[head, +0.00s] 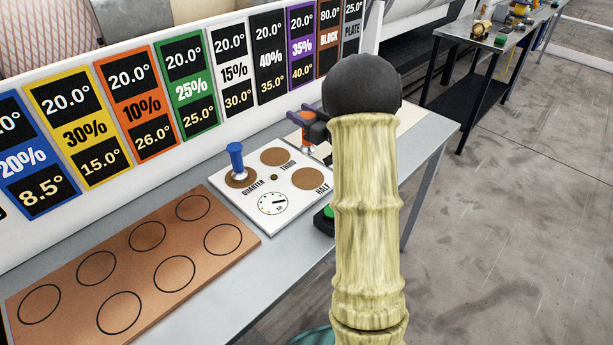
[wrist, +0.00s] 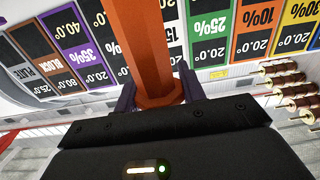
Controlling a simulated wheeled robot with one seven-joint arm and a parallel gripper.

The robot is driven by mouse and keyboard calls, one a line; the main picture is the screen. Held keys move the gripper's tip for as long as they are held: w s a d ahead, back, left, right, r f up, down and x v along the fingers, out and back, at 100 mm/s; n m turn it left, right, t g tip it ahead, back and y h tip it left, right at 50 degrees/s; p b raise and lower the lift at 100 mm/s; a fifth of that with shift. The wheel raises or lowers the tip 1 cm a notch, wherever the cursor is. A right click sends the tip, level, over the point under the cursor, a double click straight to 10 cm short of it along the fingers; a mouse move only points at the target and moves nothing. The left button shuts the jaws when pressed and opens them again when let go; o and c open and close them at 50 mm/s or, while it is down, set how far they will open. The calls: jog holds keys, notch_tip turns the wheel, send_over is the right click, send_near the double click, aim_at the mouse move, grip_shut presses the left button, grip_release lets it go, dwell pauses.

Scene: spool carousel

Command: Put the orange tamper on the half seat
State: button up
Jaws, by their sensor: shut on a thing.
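The orange tamper (wrist: 150,55) is between the two purple fingers of my gripper (wrist: 158,92) in the wrist view, and they are shut on it. In the head view a small part of the orange tamper (head: 300,117) shows left of my arm, by the dark finger of my gripper (head: 315,130). My arm hides the rest. The half seat (head: 308,179) is a bare brown disc on the right of the white plate (head: 290,204). The tamper appears above and behind that plate, apart from the half seat.
A blue tamper (head: 236,160) stands on the quarter seat. The third seat (head: 277,157) is empty. A small dial (head: 272,204) is on the plate's front part. A brown board (head: 172,222) with empty circles lies to the left. A sign wall (head: 230,118) runs behind the table.

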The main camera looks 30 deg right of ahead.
aim_at(303, 145)
jog(key=shift+f, duration=3.1)
jog(key=shift+f+p, duration=0.4)
jog(key=shift+f, duration=1.45)
jog(key=shift+f, duration=0.1)
jog(key=shift+f, duration=0.15)
jog(key=o, duration=1.3)
jog(key=shift+w, duration=0.1)
jog(key=shift+o, duration=0.2)
